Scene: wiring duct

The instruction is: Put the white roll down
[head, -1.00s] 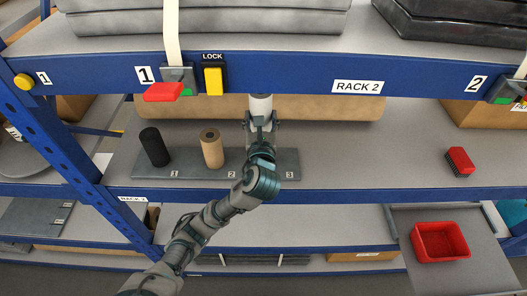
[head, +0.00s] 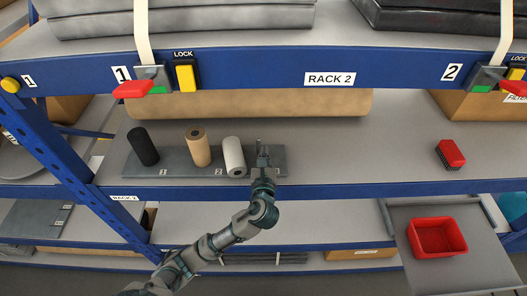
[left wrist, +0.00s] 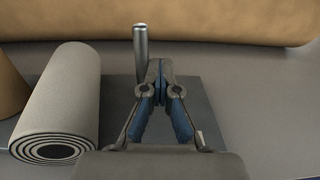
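The white roll (head: 234,157) rests on the dark mat (head: 180,172), just right of the label 2. In the left wrist view the white roll (left wrist: 62,105) seems to lie on its side, its wound end with a dark core facing me. My left gripper (head: 263,150) is right of the roll, apart from it, over the right part of the mat. In the left wrist view its fingers (left wrist: 160,66) are together with nothing between them. A bare metal peg (left wrist: 141,52) stands just beyond the fingertips. My right gripper is not in view.
A brown roll (head: 198,148) and a black roll (head: 143,147) stand to the left on the mat. A long brown roll (head: 250,103) lies behind. The blue upper beam (head: 420,70) hangs above.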

